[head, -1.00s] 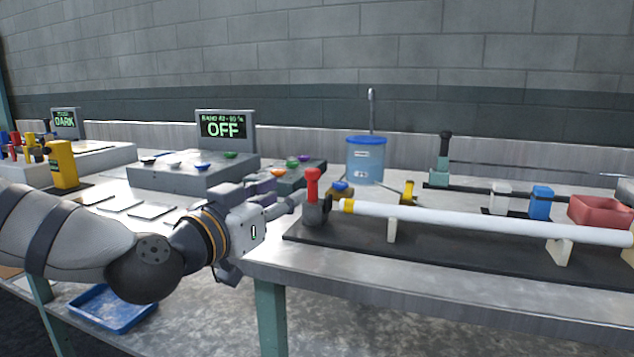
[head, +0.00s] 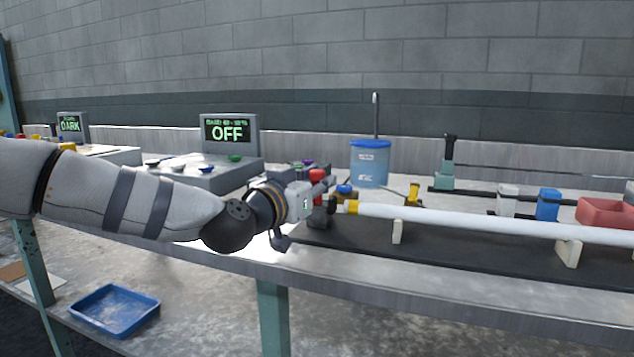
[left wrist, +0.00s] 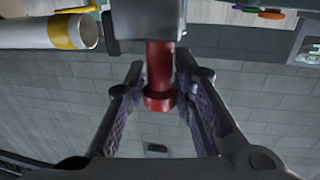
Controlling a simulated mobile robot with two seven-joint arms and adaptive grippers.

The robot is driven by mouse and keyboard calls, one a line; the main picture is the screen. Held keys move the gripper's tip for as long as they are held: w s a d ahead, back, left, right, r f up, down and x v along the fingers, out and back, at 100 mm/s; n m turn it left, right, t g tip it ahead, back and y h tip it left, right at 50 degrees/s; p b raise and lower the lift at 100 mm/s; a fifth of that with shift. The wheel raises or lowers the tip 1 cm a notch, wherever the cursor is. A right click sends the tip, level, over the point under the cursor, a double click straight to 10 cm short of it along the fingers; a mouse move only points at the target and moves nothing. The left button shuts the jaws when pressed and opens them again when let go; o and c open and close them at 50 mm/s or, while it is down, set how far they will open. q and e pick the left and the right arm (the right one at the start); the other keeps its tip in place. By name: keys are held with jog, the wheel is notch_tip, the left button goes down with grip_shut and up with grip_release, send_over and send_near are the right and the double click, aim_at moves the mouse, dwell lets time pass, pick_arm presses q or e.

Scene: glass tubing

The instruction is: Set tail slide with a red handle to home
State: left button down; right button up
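The tail slide's red handle (head: 316,175) stands upright on its dark grey block (head: 318,216), at the left end of a black rail (head: 370,245). In the left wrist view the red handle (left wrist: 160,80) hangs between the fingers of my left gripper (left wrist: 160,85), with gaps on both sides. The gripper is open around it. In the head view my left gripper (head: 322,186) reaches the handle from the left and partly covers it. My right gripper is in neither view.
A white tube (head: 470,220) with a yellow end lies on supports along the rail, right of the slide. A blue container (head: 369,165), a blue block (head: 548,204) and a red bin (head: 604,212) stand behind. A display (head: 228,131) reads OFF.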

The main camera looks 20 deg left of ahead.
aim_at(335, 197)
pick_arm(q)
jog(key=shift+d+r+p, duration=0.15)
jog(key=shift+d+p, duration=0.45)
jog(key=shift+d, duration=1.15)
jog(key=c, duration=1.5)
grip_release()
jog(key=shift+c, duration=0.2)
jog(key=s, duration=0.4)
jog(key=s+a, duration=0.1)
jog(key=s, duration=0.3)
jog(key=s+a, duration=0.1)
jog(key=s, duration=0.3)
jog(key=shift+a, duration=0.15)
